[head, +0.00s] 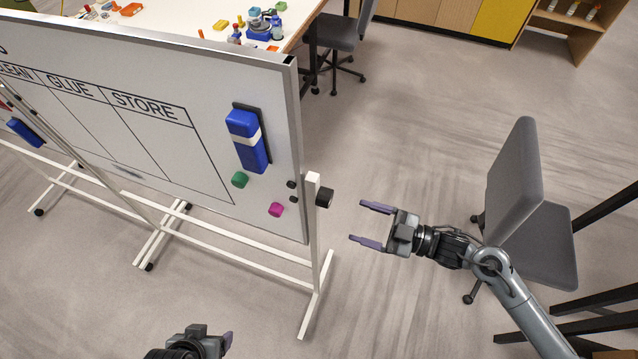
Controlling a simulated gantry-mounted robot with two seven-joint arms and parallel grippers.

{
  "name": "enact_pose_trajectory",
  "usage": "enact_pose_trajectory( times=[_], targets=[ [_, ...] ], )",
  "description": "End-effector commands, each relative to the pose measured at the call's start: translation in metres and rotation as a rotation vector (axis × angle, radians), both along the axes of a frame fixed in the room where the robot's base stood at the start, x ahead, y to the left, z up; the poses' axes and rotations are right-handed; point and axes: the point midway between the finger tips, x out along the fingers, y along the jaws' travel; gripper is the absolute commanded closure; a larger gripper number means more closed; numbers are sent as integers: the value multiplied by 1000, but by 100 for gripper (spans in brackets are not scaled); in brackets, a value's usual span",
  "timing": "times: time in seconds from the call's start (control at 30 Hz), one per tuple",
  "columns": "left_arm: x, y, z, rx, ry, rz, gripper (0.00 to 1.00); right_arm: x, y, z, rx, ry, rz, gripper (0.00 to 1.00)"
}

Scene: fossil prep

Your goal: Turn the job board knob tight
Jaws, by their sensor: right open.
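The job board (160,70) is a white board in a grey frame on a white wheeled stand, at the left of the head view. Its knob (325,198) is a black cylinder on the outer side of the stand's right upright. My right gripper (372,224) is open and empty, to the right of the knob and a little lower in the picture, with its fingers pointing left toward it. A gap of floor shows between fingertips and knob. My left gripper (228,340) is at the bottom edge, partly cut off; its finger opening cannot be made out.
A blue eraser (246,140), a green magnet (239,180) and a pink magnet (276,209) are on the board. A grey chair (515,180) stands close behind my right arm. A cluttered white table (180,16) is behind the board.

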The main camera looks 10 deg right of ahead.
Motion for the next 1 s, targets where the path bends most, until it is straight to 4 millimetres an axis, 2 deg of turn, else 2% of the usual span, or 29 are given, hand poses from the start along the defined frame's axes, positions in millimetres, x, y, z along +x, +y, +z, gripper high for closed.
enact_pose_trajectory(
  times=[0.13,0.27,0.8,1.0],
  targets=[
    [-2,-1,-8,-1,5,-1,26,18,-9,16,-41,-61,2,26],
    [-6,-3,-7,-7,15,0,26,26,-3,24,-38,-77,0,26],
    [-4,-3,19,-11,9,5,26,64,66,26,-37,-77,-1,26],
    [-3,-2,23,-5,8,0,26,72,81,24,-40,-77,-1,26]
  ],
)
